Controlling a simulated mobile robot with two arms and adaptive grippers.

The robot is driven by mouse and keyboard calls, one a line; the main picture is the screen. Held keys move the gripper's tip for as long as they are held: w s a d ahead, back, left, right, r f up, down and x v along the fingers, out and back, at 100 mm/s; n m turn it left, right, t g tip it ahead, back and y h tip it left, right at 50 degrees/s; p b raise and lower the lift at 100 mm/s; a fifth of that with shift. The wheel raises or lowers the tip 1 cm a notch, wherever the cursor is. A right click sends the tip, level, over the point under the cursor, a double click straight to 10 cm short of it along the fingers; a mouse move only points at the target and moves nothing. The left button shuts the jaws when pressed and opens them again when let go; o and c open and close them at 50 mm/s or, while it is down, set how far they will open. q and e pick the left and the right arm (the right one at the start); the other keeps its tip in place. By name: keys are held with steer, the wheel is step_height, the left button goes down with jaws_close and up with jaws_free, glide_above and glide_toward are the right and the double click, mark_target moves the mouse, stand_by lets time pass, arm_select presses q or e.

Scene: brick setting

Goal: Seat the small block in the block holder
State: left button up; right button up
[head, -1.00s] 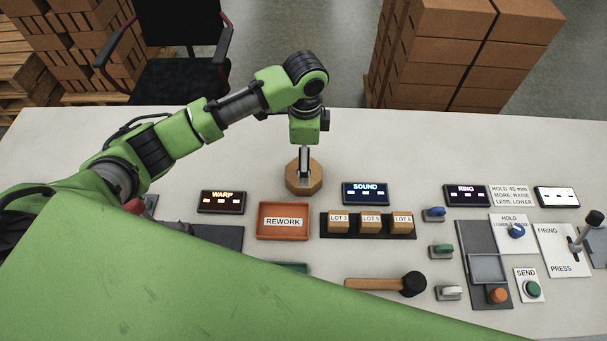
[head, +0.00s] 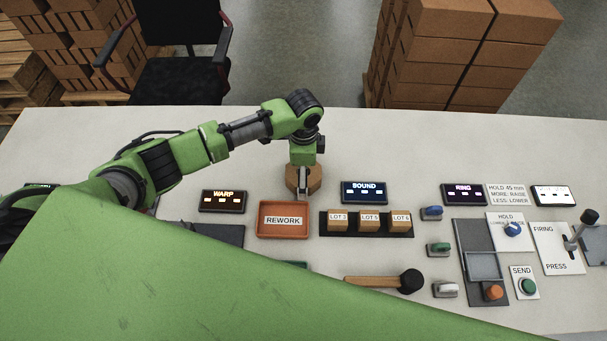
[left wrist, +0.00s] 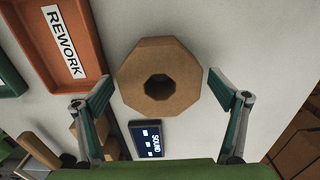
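An octagonal tan block (head: 315,178) with a dark round hole stands on the white table behind the rework tray. It fills the middle of the left wrist view (left wrist: 135,75), hole facing the camera. My left gripper (head: 302,192) is low at this block. In the left wrist view my left gripper (left wrist: 160,78) is open, one finger on each side of the block, with gaps visible. Small tan lot blocks (head: 369,219) sit in a row in a dark rack (head: 366,235). Which piece is the block holder, I cannot tell. My right gripper is not in view.
The orange rework tray (head: 283,234) looks empty. A mallet (head: 385,282) lies in front of the rack. Display boxes, including Warp (head: 223,201) and Sound (head: 364,192), stand nearby. Switches and a lever (head: 577,232) are at the right. The table behind the block is clear.

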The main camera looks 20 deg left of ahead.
arm_select(q)
steer(key=c, duration=1.4)
steer(key=shift+c, duration=0.9)
steer(key=shift+w+r, duration=0.1)
steer(key=shift+r, duration=0.4)
step_height(320, 180, up, 2)
steer(key=shift+r, duration=0.2)
steer(key=s+d+r+b, duration=0.1)
steer(key=s+d+r, duration=0.2)
steer(key=s+r, duration=0.3)
steer(key=s+d+r+b, duration=0.1)
steer(key=s+d+r, duration=0.25)
steer(key=s, duration=0.35)
steer(key=s+a+r+n, duration=0.1)
steer(key=a+r+n, duration=0.9)
steer(key=n, duration=0.4)
steer(key=shift+a+r+n, duration=0.3)
steer(key=shift+r+n, duration=0.1)
steer(key=shift+r, duration=0.15)
